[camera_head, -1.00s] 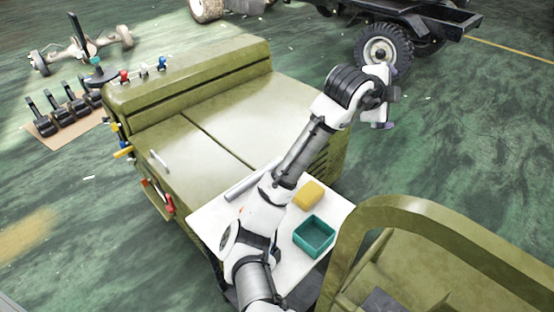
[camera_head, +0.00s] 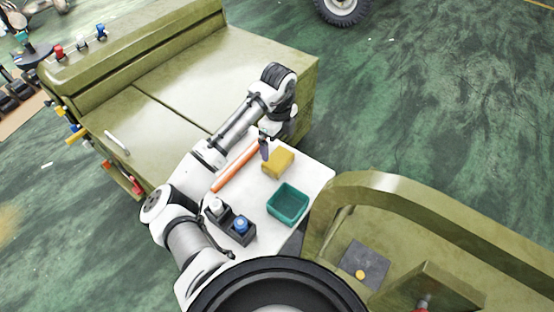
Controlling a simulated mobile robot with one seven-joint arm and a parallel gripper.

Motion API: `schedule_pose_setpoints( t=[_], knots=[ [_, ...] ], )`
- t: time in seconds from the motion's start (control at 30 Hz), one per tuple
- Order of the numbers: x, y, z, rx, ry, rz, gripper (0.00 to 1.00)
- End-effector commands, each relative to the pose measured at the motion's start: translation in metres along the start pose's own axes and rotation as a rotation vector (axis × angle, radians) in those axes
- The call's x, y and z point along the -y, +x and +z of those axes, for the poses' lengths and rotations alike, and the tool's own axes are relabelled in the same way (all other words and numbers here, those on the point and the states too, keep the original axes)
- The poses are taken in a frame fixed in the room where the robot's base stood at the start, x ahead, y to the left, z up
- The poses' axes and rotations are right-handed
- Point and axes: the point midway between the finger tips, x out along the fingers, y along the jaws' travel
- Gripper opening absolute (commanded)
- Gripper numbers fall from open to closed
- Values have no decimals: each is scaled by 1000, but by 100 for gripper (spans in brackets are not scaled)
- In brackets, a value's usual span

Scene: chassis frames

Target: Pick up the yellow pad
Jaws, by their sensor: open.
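The yellow pad (camera_head: 278,162) lies on the white table (camera_head: 316,176), close to its far edge. It is a small yellow block and most of its top shows. My gripper (camera_head: 265,148) points down just left of the pad, with a purple-grey fingertip beside the pad's left end. The second finger is hard to make out. The gripper holds nothing that I can see, and I cannot tell whether it touches the pad.
A teal open box (camera_head: 288,204) stands just in front of the pad. An orange-red bar (camera_head: 234,167) lies to the left. A dark holder (camera_head: 231,222) with white and blue-topped items stands front left. The olive hood (camera_head: 190,80) rises behind, and an olive curved panel (camera_head: 390,190) stands to the right.

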Motion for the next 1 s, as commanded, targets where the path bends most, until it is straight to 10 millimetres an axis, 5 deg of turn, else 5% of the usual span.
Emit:
schedule_pose_setpoints(
  t=[0.6,0.87,1.0],
  knots=[
    [-3,66,-2,0,-2,-3,100],
    [-2,69,-2,1,-1,-5,100],
    [-2,69,-2,1,-1,-5,82]
  ],
)
